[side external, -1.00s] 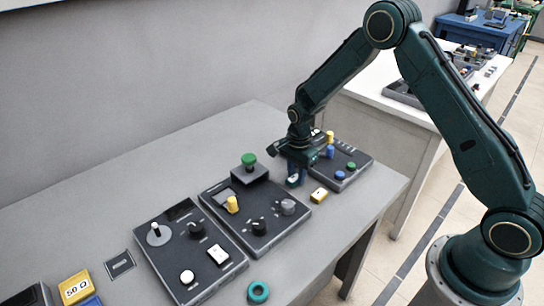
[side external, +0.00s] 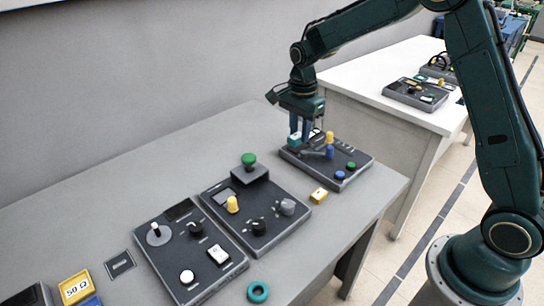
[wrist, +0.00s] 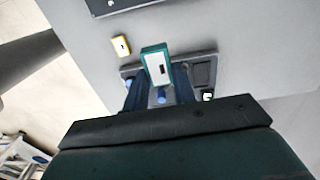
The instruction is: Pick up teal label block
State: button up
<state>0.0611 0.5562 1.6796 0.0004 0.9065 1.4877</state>
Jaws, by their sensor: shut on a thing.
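The teal label block (wrist: 156,66), with a white face and a dark mark, is held between the fingers of my gripper (wrist: 157,88) in the wrist view. In the side external view, my gripper (side external: 303,134) points down, shut on the teal label block (side external: 294,138). It appears raised above the back-left part of the rear dark panel (side external: 349,160). The fingers hide part of the block in the side external view.
The rear panel carries yellow and blue pegs (side external: 329,145) close to the gripper, plus blue and green buttons. A yellow block (side external: 318,196) lies in front of it. Two more control panels (side external: 262,222) (side external: 190,252) and a teal ring (side external: 258,291) are nearer the camera.

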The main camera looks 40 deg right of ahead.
aim_at(299, 134)
jog(key=shift+r, duration=2.5)
jog(key=shift+a, duration=0.1)
